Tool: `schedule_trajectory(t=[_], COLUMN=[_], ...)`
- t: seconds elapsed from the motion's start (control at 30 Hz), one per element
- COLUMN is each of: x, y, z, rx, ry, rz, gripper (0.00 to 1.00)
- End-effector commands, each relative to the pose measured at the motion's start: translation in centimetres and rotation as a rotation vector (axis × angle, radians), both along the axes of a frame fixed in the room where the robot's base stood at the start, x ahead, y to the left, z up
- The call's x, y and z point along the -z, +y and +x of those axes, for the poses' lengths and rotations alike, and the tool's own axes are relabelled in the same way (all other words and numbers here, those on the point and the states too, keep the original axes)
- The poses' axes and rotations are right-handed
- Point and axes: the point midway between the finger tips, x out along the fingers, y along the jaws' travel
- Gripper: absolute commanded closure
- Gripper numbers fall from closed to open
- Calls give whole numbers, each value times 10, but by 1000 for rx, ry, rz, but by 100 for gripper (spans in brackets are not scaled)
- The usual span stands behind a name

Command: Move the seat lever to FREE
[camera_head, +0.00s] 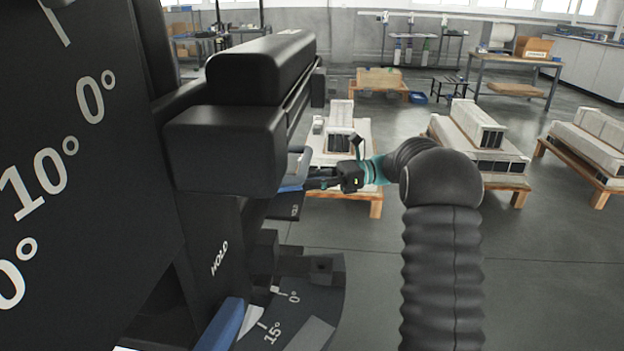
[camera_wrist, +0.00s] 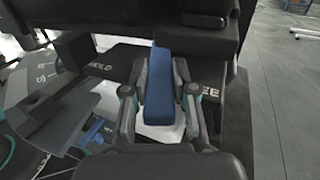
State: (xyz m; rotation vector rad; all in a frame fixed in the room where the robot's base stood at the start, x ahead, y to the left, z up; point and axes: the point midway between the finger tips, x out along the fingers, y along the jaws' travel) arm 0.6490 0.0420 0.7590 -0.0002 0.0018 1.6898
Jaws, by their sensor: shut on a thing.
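The blue seat lever (camera_wrist: 158,98) runs up the middle of the wrist view, between my gripper's two fingers (camera_wrist: 160,72). My gripper is shut on it, with one finger along each side. A dark plate with a white HOLD label (camera_wrist: 97,71) lies to the lever's left. A partly hidden label reading "EE" (camera_wrist: 209,92) lies to its right. The lever stands between the two labels. In the head view my gripper (camera_head: 318,180) reaches in from the right beside the black seat assembly. Only a blue edge (camera_head: 293,184) shows there, and the fingers are partly hidden.
A black padded block (camera_head: 225,150) overhangs at the left. Below it are a second blue handle (camera_head: 222,326), another HOLD label (camera_head: 220,258) and an angle scale (camera_head: 318,300). Pallets with pale blocks (camera_head: 478,130) stand behind.

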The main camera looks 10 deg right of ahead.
Motion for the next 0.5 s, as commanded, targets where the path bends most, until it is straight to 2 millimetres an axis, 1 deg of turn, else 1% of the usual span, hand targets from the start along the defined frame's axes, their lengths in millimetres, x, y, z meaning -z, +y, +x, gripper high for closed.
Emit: schedule_trajectory(t=[0.13, 0.17, 0.2, 0.27, 0.5], x=[-2, -1, -1, -1, -1], y=[-1, -1, 0, 0, 4], z=[1, 2, 2, 1, 1], rx=[7, 7, 6, 5, -2], ry=[-5, -5, -5, -4, -2], rz=[1, 1, 2, 1, 0], gripper=[100, 71, 61, 48, 48])
